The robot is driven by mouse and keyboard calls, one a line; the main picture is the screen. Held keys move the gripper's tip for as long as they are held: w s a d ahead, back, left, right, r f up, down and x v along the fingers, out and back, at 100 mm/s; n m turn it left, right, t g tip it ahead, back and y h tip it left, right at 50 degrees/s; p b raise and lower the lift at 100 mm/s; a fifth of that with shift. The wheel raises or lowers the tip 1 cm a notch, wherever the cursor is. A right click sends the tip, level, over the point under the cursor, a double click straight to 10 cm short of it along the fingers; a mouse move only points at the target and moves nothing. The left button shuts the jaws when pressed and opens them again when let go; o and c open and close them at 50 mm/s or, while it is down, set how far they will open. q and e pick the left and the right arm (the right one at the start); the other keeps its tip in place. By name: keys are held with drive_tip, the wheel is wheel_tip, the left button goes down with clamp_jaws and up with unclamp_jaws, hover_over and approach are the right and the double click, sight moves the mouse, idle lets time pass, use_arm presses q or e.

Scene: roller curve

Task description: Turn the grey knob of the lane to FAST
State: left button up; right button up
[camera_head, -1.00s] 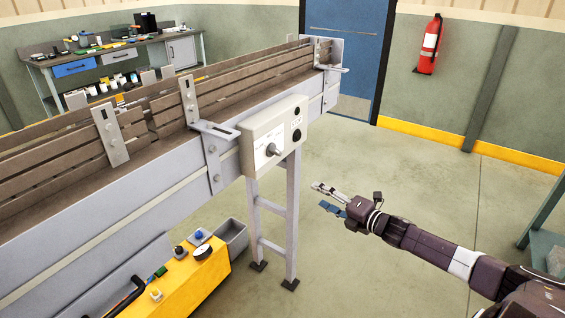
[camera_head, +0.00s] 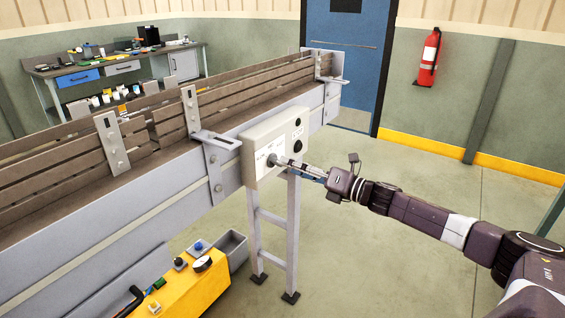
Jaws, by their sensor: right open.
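The grey knob (camera_head: 272,159) sits on the front face of the pale control box (camera_head: 262,143), which is fixed to the side of the roller lane (camera_head: 120,214). My right gripper (camera_head: 283,162) comes in from the right with its fingertips at the knob. It is open, and its fingers partly cover the knob. I cannot tell whether they touch it. The knob's pointer and the writing on the label are too small to read. My left gripper is not in view.
A metal stand (camera_head: 272,235) holds up the lane below the box. A yellow cart (camera_head: 185,288) with small controls and a grey bin (camera_head: 232,250) stand at the lower left. A workbench (camera_head: 110,66) is at the back. The floor at right is clear.

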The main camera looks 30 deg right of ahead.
sight(276, 162)
drive_tip(key=shift+p+x, duration=0.5)
drive_tip(key=shift+x, duration=1.55)
drive_tip(key=c, duration=1.2)
drive_tip(key=shift+o, duration=0.2)
